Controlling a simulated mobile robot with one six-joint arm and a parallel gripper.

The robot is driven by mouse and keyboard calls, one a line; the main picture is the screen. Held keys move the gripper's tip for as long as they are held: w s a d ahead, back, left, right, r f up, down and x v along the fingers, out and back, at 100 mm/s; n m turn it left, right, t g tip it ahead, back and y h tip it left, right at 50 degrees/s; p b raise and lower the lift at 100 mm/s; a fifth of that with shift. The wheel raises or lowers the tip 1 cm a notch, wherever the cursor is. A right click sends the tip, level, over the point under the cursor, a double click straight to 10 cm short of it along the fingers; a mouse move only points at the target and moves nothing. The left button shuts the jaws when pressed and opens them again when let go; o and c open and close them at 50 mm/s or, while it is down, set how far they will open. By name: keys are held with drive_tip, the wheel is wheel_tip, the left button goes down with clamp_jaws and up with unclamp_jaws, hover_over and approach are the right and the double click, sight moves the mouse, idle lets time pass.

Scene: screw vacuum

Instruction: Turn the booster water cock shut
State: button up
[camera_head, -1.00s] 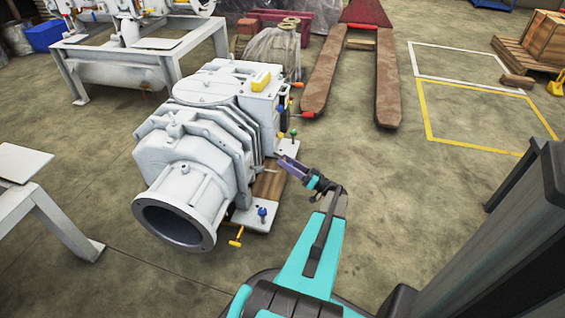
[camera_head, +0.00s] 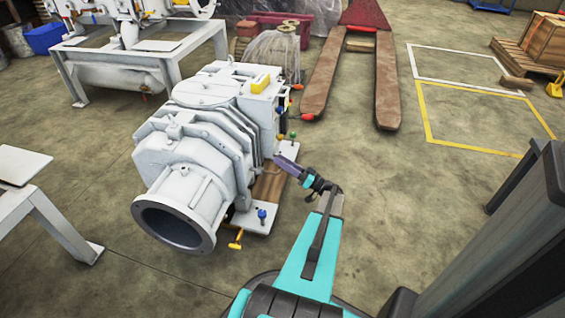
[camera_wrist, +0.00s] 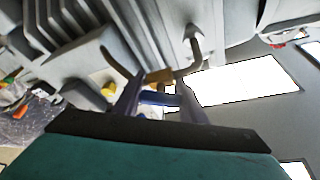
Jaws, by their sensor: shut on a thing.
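The big white vacuum pump (camera_head: 195,150) stands left of centre in the head view, and its grey ribbed side (camera_wrist: 75,35) fills the upper left of the wrist view. My gripper (camera_head: 283,160) reaches the pump's right side, low by its base plate. In the wrist view my gripper's purple fingers (camera_wrist: 160,84) are closed around a small tan, brass-like piece (camera_wrist: 158,76) at their tips. It looks like a cock handle; no label shows. A blue part (camera_wrist: 157,98) shows between the fingers. The cock's body is mostly hidden.
A blue-handled cock (camera_head: 262,214) and a yellow-handled one (camera_head: 237,239) sit at the pump's near end. Small green (camera_head: 293,134) and red (camera_head: 297,87) handles are farther back.

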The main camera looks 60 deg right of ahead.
drive_tip(key=shift+m, duration=0.3)
drive_tip(key=shift+m+h+p, duration=0.45)
drive_tip(key=shift+m+h, duration=0.05)
drive_tip(key=shift+m, duration=0.3)
drive_tip(key=shift+d+f+m+g, duration=0.1)
drive_tip(key=shift+f+m+g, duration=0.15)
drive_tip(key=shift+m, duration=0.65)
drive_tip(key=o, duration=1.1)
drive_tip(key=shift+h, duration=0.4)
drive_tip(key=shift+c, duration=0.2)
drive_tip(key=shift+s+d, duration=0.1)
drive_tip(key=p+v, duration=0.3)
drive_tip(key=v, duration=1)
drive_tip(key=shift+s+p, duration=0.3)
drive_tip(key=shift+p, duration=0.05)
